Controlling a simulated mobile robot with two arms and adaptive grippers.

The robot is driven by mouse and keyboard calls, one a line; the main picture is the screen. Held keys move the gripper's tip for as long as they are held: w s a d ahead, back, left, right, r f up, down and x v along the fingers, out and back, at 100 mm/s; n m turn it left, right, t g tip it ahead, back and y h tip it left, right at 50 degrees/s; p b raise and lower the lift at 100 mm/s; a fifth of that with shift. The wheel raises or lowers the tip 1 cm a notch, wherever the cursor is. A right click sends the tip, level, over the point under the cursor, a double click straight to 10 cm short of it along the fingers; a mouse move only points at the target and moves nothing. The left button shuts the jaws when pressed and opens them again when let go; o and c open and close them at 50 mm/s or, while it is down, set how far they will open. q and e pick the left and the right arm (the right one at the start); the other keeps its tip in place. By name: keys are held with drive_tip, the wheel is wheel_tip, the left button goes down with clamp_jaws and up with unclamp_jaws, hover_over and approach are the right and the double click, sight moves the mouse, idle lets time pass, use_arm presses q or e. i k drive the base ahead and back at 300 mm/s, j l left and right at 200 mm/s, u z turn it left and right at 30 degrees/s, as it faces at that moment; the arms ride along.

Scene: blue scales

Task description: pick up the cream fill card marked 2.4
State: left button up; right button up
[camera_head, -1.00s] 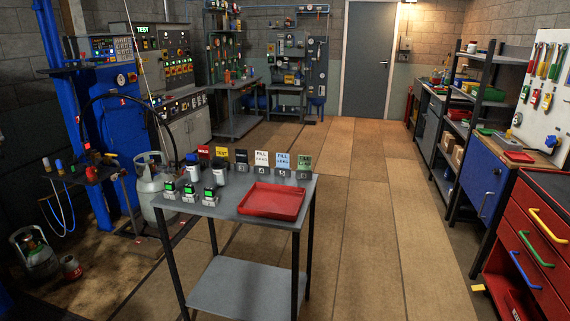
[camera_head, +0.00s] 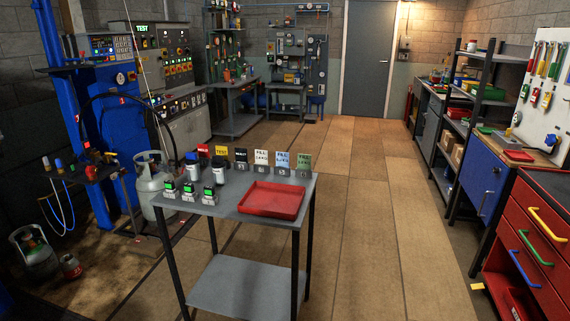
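Several coloured cards stand upright in small holders in a row along the back edge of a grey table (camera_head: 228,203). The cream fill card (camera_head: 262,156) is in this row, between a black card (camera_head: 241,155) and a blue card (camera_head: 283,159). Its lettering is too small to read a 2.4. To the right of the blue card stands a green card (camera_head: 304,162). Red and yellow cards stand to the left. Neither of my grippers is in view.
A red tray (camera_head: 272,212) lies on the table's right half. Several small devices with green screens (camera_head: 188,191) and dark-capped bottles stand on its left half. A gas cylinder (camera_head: 153,182) stands left of the table. Open floor (camera_head: 370,220) lies to the right, before a red drawer cabinet (camera_head: 525,235).

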sight(261, 156)
drive_tip(key=i+j, duration=0.2)
drive_tip(key=i+j+z, duration=0.15)
drive_tip(key=j, duration=0.3)
drive_tip(key=i+j, duration=0.25)
drive_tip(key=i+j+z, duration=0.1)
drive_tip(key=j, duration=0.3)
drive_tip(key=i+j, duration=0.3)
drive_tip(key=j+z, duration=0.05)
